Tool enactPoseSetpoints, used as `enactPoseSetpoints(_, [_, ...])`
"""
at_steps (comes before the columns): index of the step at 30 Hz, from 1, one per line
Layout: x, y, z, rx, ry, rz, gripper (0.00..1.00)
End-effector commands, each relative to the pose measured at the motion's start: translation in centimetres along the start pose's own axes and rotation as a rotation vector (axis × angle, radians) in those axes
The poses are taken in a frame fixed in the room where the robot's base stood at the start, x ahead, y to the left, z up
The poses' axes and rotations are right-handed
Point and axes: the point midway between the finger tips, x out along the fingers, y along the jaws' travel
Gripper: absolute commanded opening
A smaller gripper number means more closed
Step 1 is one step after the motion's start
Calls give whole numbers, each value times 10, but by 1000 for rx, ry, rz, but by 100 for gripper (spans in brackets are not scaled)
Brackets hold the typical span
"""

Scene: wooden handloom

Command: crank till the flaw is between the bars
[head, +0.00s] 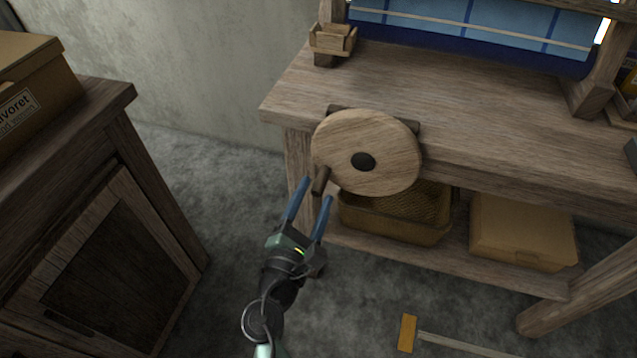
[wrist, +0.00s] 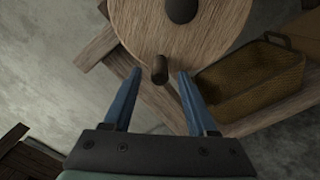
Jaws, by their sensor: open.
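A round wooden crank wheel (head: 385,140) with a dark hub is mounted on the front of the loom's bench. Its short dark handle peg (head: 321,181) sticks out at the wheel's lower left. My gripper (head: 317,189) is open, with its blue fingers pointing at the peg. In the wrist view the peg (wrist: 159,70) shows between the fingertips (wrist: 159,74), with a gap on each side. Blue cloth (head: 480,28) with darker blue stripes and a pale line hangs at the top of the head view. I cannot make out a flaw or the two bars.
A wicker basket (head: 395,215) and a cardboard box (head: 522,232) stand on the shelf below the bench (head: 450,90). A wooden cabinet (head: 110,240) with a box (head: 35,85) on it is at the left. A yellow-ended tool (head: 407,333) lies on the floor.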

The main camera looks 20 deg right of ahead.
Motion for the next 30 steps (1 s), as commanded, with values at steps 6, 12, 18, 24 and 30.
enactPoseSetpoints(6, [-52, 1, 0, -1, 5, 1, 58])
enactPoseSetpoints(12, [-84, 1, 0, -1, 3, 1, 58])
enactPoseSetpoints(18, [-96, 0, 0, 1, 1, 1, 58])
enactPoseSetpoints(24, [-96, 0, 0, 1, 0, 0, 58])
enactPoseSetpoints(30, [-96, 0, 0, 1, 1, 1, 58])
